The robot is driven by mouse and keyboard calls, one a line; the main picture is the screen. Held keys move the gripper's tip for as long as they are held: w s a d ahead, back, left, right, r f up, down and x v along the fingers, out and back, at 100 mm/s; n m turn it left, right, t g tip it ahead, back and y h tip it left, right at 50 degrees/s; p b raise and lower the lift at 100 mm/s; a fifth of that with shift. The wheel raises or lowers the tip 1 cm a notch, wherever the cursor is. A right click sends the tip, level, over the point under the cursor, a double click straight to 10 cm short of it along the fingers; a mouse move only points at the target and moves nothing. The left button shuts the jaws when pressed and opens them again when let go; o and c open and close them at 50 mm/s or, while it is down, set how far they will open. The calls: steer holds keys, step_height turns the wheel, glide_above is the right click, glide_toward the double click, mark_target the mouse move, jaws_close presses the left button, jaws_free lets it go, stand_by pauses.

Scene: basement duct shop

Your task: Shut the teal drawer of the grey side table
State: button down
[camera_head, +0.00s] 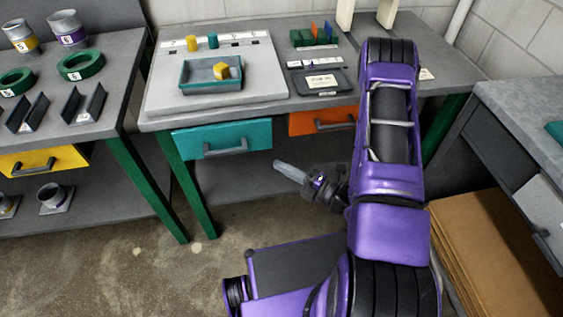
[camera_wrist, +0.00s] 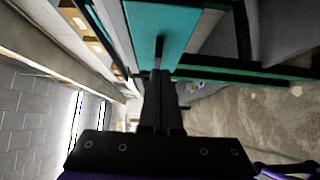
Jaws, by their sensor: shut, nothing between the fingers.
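The grey side table (camera_head: 230,112) has green legs and two drawers under its top. The teal drawer (camera_head: 196,142) is at the left, with a dark bar handle (camera_head: 225,151). Its front seems to stand out a little from the table edge; how far is hard to tell. It also shows at the top of the wrist view (camera_wrist: 176,20). My gripper (camera_head: 277,164) is shut and empty, to the right of and below the teal drawer in the head view. In the wrist view my fingers (camera_wrist: 160,74) point toward the drawer front and handle; contact cannot be told.
An orange drawer (camera_head: 310,121) is right of the teal one, partly behind my arm. A blue tray (camera_head: 195,87) with a yellow block stands on the tabletop. A left bench has a yellow drawer (camera_head: 25,162). Cardboard (camera_head: 480,245) lies at the right. Floor in front is clear.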

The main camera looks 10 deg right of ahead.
mark_target(248, 139)
steer(key=shift+w+a, duration=0.85)
steer(key=shift+w, duration=0.75)
steer(key=shift+w+a, duration=0.8)
steer(key=shift+w, duration=0.8)
steer(key=shift+w+a, duration=0.85)
steer(key=shift+w, duration=0.75)
